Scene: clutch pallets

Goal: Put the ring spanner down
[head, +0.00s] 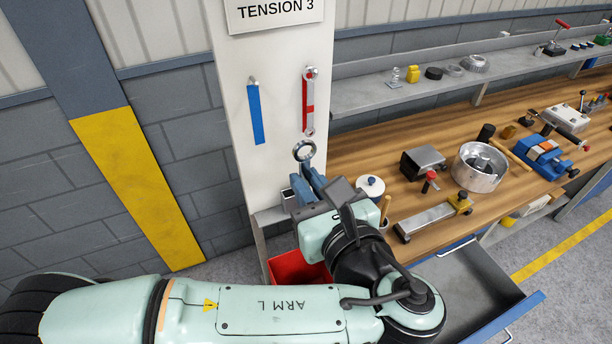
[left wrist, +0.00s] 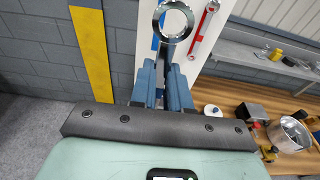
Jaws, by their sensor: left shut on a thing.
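The ring spanner (head: 304,151) is a dark metal tool with a bright round ring at its end. My left gripper (head: 308,183) is shut on its shank and holds it upright, ring up, in front of the white panel. In the left wrist view the ring (left wrist: 174,20) stands above the two blue fingers of the left gripper (left wrist: 166,84). The spanner's lower part is hidden between the fingers. My right gripper is in neither view.
The white panel (head: 276,100) holds a hanging blue strip (head: 255,114) and a red-handled spanner (head: 308,101). The wooden bench (head: 375,148) carries a metal drum (head: 480,167), a white lidded pot (head: 370,187) and a blue vise (head: 545,155). An open drawer (head: 470,285) juts out below.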

